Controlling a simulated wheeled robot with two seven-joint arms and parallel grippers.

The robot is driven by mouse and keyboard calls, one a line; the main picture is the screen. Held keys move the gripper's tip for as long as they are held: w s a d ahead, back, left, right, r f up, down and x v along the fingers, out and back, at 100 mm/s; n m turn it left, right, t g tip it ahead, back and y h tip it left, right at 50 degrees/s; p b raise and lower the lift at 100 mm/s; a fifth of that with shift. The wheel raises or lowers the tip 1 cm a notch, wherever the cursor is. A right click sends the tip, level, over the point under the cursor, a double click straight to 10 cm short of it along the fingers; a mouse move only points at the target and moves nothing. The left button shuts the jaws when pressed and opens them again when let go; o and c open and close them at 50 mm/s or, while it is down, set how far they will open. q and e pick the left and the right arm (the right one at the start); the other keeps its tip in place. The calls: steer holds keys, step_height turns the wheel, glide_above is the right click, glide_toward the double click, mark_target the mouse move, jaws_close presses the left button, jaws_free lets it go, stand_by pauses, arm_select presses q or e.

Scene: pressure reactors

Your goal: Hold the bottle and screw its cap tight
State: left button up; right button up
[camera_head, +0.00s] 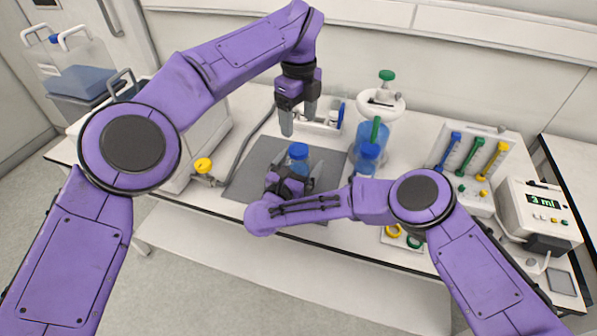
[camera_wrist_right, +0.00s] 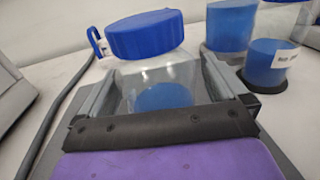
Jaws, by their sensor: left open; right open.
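The bottle, clear with blue liquid (camera_wrist_right: 162,97), has a blue cap (camera_head: 298,151) on its top and stands upright on a grey mat (camera_head: 247,177). The cap (camera_wrist_right: 145,35) fills the upper middle of the right wrist view. My right gripper (camera_head: 291,181) is low at the bottle, its open fingers on either side of the body; I cannot tell whether they touch it. It also shows in the right wrist view (camera_wrist_right: 160,88). My left gripper (camera_head: 298,122) is open and empty, pointing down above the cap. The right arm partly hides the bottle's lower part.
A yellow valve (camera_head: 203,166) is left of the mat.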

arm_select(q)
steer(key=shift+w, duration=0.1)
arm_select(e)
steer(key=shift+w+d, duration=0.15)
steer(key=shift+w, duration=0.3)
steer(key=shift+c, duration=0.8)
steer(key=c, duration=1.5)
arm_select(q)
steer(key=shift+n, duration=0.3)
arm_select(e)
jaws_close()
arm_select(q)
steer(key=n, duration=0.3)
steer(key=shift+n, duration=0.4)
steer(key=shift+f, duration=0.1)
